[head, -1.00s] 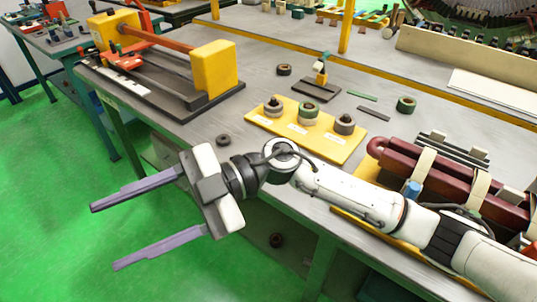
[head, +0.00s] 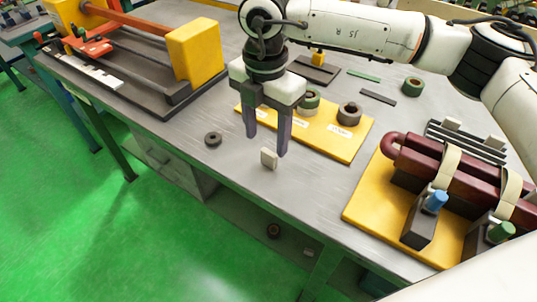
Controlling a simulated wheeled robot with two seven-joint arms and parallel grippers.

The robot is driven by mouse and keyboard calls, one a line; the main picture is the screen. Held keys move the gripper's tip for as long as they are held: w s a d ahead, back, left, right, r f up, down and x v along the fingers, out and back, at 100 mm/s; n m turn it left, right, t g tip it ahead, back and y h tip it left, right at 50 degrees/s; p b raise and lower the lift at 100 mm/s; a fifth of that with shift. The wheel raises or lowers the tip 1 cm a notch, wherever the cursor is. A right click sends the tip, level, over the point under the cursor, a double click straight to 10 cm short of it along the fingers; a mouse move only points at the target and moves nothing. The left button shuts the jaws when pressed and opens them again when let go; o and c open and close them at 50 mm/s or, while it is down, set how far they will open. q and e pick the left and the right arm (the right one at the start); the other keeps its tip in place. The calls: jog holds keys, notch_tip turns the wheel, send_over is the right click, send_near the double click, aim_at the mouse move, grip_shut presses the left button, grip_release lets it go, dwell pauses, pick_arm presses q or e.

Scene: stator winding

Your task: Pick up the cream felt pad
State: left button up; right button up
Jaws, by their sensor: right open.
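The cream felt pad (head: 268,158) is a small pale block near the front edge of the grey bench. My right gripper (head: 267,144) points down above the bench, its two fingers apart and nothing seen between them. Its fingertips show just above the pad in the picture, one to each side. I cannot tell how high they are over it. My left gripper is out of view.
A dark ring (head: 213,139) lies left of the pad. Behind the gripper is a yellow board (head: 338,147) with rolls on it. A yellow base (head: 372,212) with dark red coils stands at the right. A winding machine (head: 165,97) stands at the left.

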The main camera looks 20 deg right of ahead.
aim_at(270, 152)
jog(key=f, duration=0.3)
jog(key=d+f+p, duration=0.1)
jog(key=f, duration=0.1)
jog(key=shift+s, duration=0.1)
jog(key=shift+a+f, duration=0.1)
jog(key=shift+f, duration=0.2)
jog(key=c, duration=1.1)
